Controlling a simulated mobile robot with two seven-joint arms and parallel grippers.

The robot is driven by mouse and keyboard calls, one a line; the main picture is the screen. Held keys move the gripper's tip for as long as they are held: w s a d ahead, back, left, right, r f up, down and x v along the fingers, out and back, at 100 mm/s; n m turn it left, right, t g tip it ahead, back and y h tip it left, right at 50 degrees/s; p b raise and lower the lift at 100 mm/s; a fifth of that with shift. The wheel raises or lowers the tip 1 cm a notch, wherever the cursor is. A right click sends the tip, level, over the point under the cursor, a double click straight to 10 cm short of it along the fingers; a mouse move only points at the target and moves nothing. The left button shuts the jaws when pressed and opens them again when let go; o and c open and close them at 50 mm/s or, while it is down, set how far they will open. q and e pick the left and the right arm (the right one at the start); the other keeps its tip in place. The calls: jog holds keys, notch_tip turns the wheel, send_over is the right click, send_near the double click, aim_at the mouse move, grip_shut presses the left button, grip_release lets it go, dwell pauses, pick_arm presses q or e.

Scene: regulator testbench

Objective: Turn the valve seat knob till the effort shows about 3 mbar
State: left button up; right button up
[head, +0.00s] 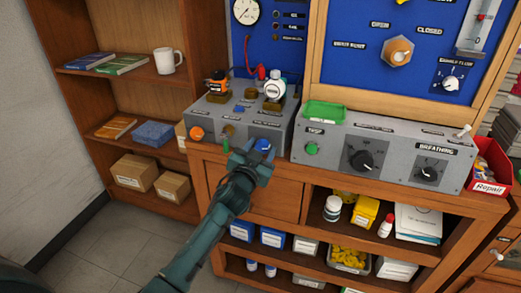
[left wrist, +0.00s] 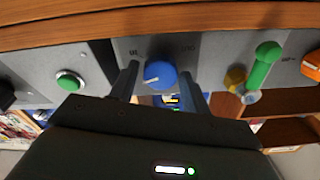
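A round blue knob (head: 264,144) sits on the sloped front of the grey left-hand box (head: 225,117); which knob is labelled valve seat I cannot read. My left gripper (head: 252,150) reaches it from below. In the left wrist view the blue knob (left wrist: 160,75), with a pale pointer line, lies between the tips of my left gripper's two dark fingers (left wrist: 163,80). The fingers are apart, with a narrow gap showing on each side. A round white gauge (head: 246,11) is on the blue panel at the top; its scale and label are too small to read. My right gripper is not in view.
Left of the blue knob are a green lever (left wrist: 262,65) and an orange knob (head: 197,133). To the right stands another grey box (head: 385,152) with a green button (head: 312,149) and black dials. A red bin (head: 491,166) is at far right.

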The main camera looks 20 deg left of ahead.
pick_arm(q)
jog(key=c, duration=0.7)
jog(key=shift+m, duration=0.5)
jog(key=o, duration=1)
jog(key=s, duration=1.3)
jog(key=shift+a, duration=0.25)
